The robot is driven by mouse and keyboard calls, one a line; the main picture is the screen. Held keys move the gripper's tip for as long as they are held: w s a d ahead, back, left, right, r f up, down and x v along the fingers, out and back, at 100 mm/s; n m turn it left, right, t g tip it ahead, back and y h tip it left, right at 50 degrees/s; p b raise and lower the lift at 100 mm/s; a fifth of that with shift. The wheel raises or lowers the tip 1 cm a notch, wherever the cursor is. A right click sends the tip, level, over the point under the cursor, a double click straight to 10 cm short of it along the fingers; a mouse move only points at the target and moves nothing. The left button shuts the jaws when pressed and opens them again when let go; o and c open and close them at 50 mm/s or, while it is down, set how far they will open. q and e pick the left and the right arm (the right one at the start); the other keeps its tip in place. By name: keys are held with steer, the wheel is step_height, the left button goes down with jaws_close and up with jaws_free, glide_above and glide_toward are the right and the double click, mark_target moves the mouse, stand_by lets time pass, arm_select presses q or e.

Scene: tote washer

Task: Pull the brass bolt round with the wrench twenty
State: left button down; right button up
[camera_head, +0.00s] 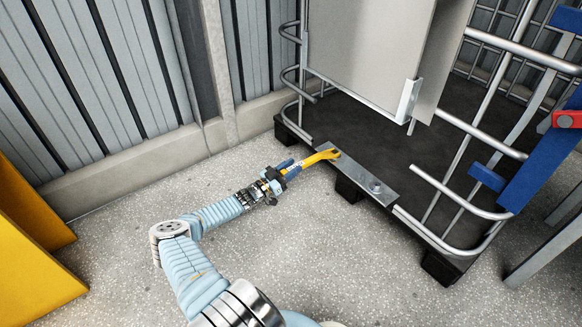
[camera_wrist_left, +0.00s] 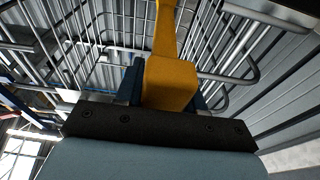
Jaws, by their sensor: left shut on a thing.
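A yellow wrench (camera_head: 314,160) reaches from my left gripper (camera_head: 287,170) to a grey metal plate (camera_head: 356,176) on the front edge of a dark pallet base. The wrench head lies at the plate's left end. The bolt there is covered by the head, so I cannot tell its colour or how the head sits on it. A grey bolt head (camera_head: 376,187) shows at the plate's right part, apart from the wrench. In the left wrist view, the blue fingers of my left gripper (camera_wrist_left: 167,88) are shut on the thick yellow handle (camera_wrist_left: 170,80). My right gripper is out of view.
A tubular metal cage (camera_head: 465,125) with a hanging grey panel (camera_head: 370,50) stands on the dark pallet (camera_head: 400,145). A corrugated wall (camera_head: 80,85) is at the left. Yellow panels (camera_head: 30,245) stand lower left, and a blue post (camera_head: 540,160) at the right. The speckled floor in front is open.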

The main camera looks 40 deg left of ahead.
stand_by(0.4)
arm_select(q)
steer(key=a+h, duration=0.1)
steer(key=a+m+h, duration=0.1)
steer(key=a+h, duration=0.1)
steer(key=shift+w+a+m+g, duration=0.25)
steer(key=shift+w+m+g, duration=0.15)
stand_by(0.3)
